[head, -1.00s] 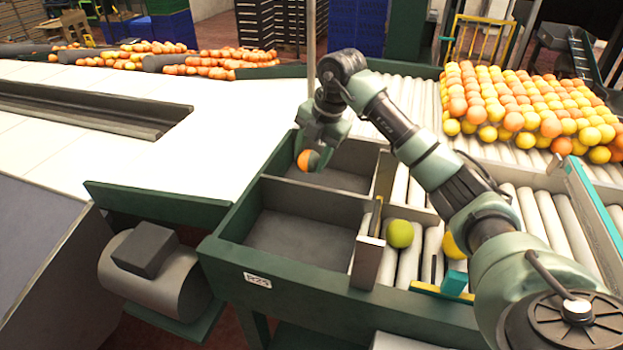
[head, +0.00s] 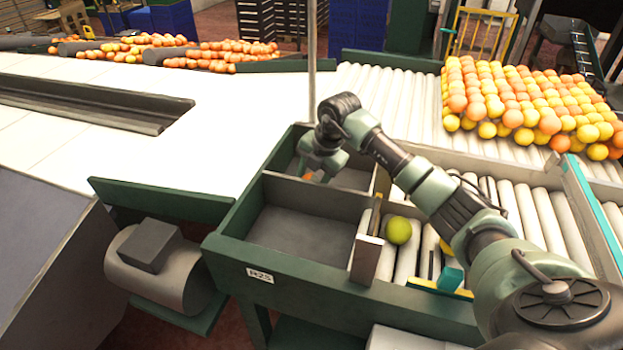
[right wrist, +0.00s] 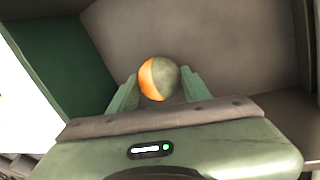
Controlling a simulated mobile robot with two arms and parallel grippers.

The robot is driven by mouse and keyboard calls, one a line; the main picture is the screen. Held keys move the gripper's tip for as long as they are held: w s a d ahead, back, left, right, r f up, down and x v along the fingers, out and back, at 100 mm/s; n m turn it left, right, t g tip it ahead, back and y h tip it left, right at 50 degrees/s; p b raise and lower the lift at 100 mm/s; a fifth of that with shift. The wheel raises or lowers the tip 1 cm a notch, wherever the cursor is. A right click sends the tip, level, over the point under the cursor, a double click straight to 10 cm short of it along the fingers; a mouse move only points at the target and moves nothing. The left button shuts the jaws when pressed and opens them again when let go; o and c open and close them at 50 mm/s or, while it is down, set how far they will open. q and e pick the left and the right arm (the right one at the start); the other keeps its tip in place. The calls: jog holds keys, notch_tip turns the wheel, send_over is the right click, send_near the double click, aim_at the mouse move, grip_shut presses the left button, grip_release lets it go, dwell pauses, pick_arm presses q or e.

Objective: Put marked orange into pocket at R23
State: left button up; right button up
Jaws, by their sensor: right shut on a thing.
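The marked orange (right wrist: 158,78), half orange and half grey-green, sits between the fingers of my right gripper (right wrist: 155,92) in the right wrist view. In the head view only a small orange patch (head: 307,175) of it shows beside my right gripper (head: 316,168). That gripper is shut on it, inside the far compartment (head: 350,179) of the green-walled box. The near compartment (head: 300,238) is empty. A small label (head: 260,275) on the box's front wall starts with R2; its last character is unclear. My left gripper is not in view.
A divider (head: 318,194) separates the compartments. A large heap of oranges (head: 525,105) stands at back right. A thin pole (head: 311,60) rises behind the box.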

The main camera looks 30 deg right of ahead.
jog(key=o, duration=1.4)
jog(key=shift+r, duration=0.25)
jog(key=b+v, duration=0.2)
jog(key=v, duration=0.9)
jog(key=shift+s+r, duration=0.2)
jog(key=shift+r, duration=0.15)
jog(key=shift+d, duration=0.15)
